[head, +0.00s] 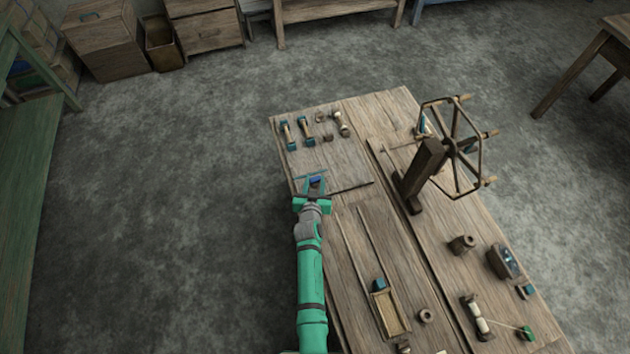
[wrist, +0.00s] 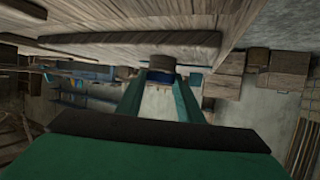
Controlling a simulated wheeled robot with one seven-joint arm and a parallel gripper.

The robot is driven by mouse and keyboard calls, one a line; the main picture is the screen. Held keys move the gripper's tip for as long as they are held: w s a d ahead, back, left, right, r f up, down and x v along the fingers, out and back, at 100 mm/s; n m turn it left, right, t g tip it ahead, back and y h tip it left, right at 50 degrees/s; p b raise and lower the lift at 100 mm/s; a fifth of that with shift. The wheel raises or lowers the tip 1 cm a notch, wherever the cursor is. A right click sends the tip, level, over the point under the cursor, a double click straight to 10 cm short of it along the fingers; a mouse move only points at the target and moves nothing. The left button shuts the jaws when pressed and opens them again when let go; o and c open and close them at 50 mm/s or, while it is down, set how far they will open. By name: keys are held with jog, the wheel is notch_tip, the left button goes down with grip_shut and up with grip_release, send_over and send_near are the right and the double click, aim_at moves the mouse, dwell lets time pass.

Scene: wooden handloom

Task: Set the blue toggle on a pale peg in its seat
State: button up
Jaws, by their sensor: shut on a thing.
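My gripper (head: 312,192) is over the left edge of the wooden table, with its green fingers shut on a small blue toggle (head: 316,181). In the wrist view the blue toggle (wrist: 160,77) shows between the two fingertips. A brown wooden piece (wrist: 161,63) is right by the toggle, close to the table surface. I cannot tell whether they touch. The pale peg is not clearly visible, and I cannot make out the seat for certain.
A dark rod (head: 350,187) lies just right of my gripper. Several spools (head: 304,130) lie at the table's far left. A wheel-shaped winder (head: 455,145) stands on the right. A narrow tray (head: 390,312) with a blue block is nearer. Bare tabletop (head: 340,165) lies beyond my gripper.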

jog(key=o, duration=1.1)
jog(key=shift+o, duration=0.2)
jog(key=shift+w, duration=0.1)
jog(key=shift+s, duration=0.25)
jog(key=shift+s+r, duration=0.1)
jog(key=shift+s, duration=0.2)
jog(key=v, duration=0.9)
jog(key=shift+s+r, duration=0.2)
jog(key=shift+s, duration=0.05)
jog(key=shift+a, duration=0.1)
